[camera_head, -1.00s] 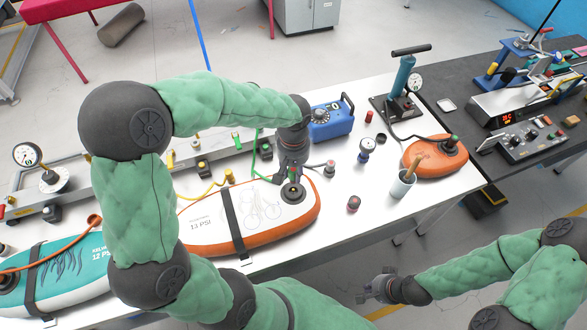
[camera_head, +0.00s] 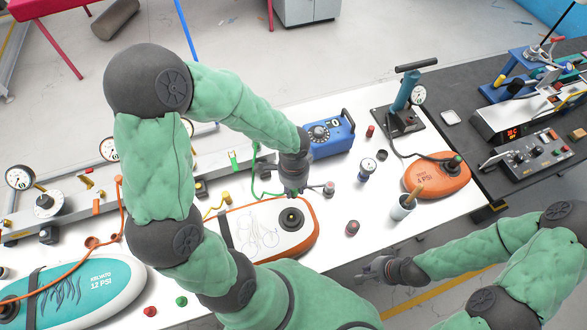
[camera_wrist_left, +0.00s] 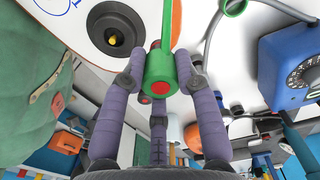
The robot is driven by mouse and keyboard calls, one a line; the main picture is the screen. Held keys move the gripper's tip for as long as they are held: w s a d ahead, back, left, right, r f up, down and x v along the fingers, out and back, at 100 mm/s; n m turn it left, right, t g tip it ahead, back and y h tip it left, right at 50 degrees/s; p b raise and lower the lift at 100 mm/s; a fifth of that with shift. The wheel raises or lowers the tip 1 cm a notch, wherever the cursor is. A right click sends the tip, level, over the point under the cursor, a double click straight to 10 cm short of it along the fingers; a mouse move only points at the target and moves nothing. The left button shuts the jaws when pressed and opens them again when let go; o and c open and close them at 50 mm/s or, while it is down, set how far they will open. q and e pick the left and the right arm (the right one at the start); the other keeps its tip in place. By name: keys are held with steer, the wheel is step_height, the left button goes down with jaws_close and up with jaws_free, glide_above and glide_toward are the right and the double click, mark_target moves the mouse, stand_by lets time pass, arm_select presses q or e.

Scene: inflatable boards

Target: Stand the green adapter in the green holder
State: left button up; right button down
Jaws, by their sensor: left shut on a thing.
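My left gripper (camera_head: 294,192) is just above and behind the black valve (camera_head: 291,217) of the white-and-orange board. In the left wrist view it is shut on the green adapter (camera_wrist_left: 160,68), which has red ends. The adapter is apart from the valve, which is bare there with a yellow centre (camera_wrist_left: 111,40). A small green upright piece (camera_head: 236,160) at the rear rail may be the green holder. A green ring-like part (camera_wrist_left: 235,7) shows at the wrist view's top edge. My right gripper (camera_head: 372,271) hangs off the table's front; its fingers are unclear.
A blue box (camera_head: 332,136) stands behind my left gripper, with a green hose (camera_head: 254,178) to its left. A teal board (camera_head: 75,290) lies front left.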

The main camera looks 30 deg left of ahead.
arm_select(q)
steer(key=w+a+f, duration=0.2)
steer(key=w+f, duration=0.1)
steer(key=w+a+f, duration=0.2)
steer(key=w, duration=0.2)
steer(key=w+a+f, duration=0.2)
steer(key=w+f, duration=0.1)
steer(key=shift+w+a+f, duration=0.1)
steer(key=shift+w+f, duration=0.15)
steer(key=shift+f, duration=0.05)
steer(key=shift+w+a+f, duration=0.25)
steer(key=shift+w+f, duration=0.1)
steer(key=shift+f, duration=0.15)
steer(key=shift+w+f+b, duration=0.1)
steer(key=shift+f+b, duration=0.4)
steer(key=shift+f, duration=1.05)
steer(key=shift+f, duration=0.1)
steer(key=shift+f, duration=0.15)
steer(key=o, duration=1.1)
steer(key=shift+c, duration=0.2)
steer(key=shift+r, duration=0.25)
